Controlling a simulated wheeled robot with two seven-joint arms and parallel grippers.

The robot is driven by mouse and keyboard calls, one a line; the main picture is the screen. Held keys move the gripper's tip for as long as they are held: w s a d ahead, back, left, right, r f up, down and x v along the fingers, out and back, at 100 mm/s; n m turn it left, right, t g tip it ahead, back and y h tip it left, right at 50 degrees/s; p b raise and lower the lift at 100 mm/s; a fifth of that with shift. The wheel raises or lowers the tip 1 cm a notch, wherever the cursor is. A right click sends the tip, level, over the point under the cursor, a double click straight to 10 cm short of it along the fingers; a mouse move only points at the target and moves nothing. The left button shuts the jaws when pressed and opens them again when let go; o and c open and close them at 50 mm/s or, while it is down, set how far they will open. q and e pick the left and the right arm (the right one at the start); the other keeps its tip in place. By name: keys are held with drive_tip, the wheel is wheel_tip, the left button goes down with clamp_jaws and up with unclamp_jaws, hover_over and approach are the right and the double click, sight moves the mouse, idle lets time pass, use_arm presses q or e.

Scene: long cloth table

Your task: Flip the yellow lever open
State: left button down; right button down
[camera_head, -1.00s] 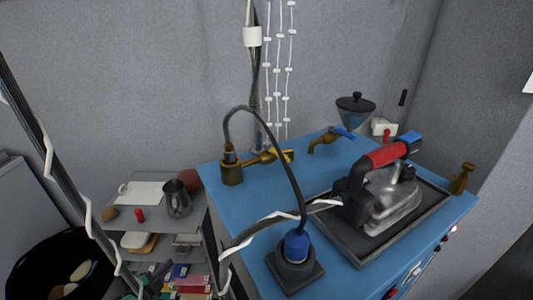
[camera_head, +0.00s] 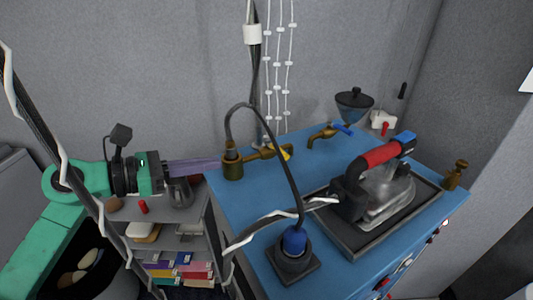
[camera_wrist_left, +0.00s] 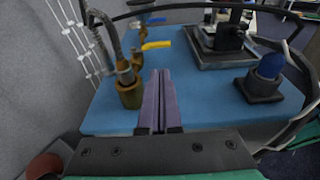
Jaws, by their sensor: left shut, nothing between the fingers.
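The yellow lever (camera_head: 286,152) sits on a brass valve (camera_head: 232,165) at the back left of the blue tabletop, partly hidden behind a black hose in the head view. In the left wrist view the yellow lever (camera_wrist_left: 157,45) shows clearly, beyond the fingertips. My left gripper (camera_head: 217,163) comes in from the left, its long purple fingers pointing at the valve. In the wrist view its fingers (camera_wrist_left: 158,74) are together and empty, just right of the brass fitting (camera_wrist_left: 128,88). Whether they touch the fitting is unclear. My right gripper is not in view.
A second brass tap with a blue lever (camera_head: 342,128) stands behind. A red-handled iron (camera_head: 385,195) rests on a dark tray at right. A blue-topped hose base (camera_head: 294,245) stands in front, its hose arching near the valve. Shelves (camera_head: 190,243) stand at left.

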sight(279, 153)
use_arm(q)
drive_tip(key=p+x, duration=0.7)
drive_tip(key=x, duration=0.6)
drive_tip(key=shift+d+r+p, duration=0.15)
drive_tip(key=shift+d+p, duration=0.1)
drive_tip(key=shift+p, duration=0.05)
drive_tip(key=shift+w+d, duration=0.15)
drive_tip(key=shift+d, duration=0.1)
drive_tip(key=shift+f, duration=0.25)
drive_tip(key=shift+a, duration=0.1)
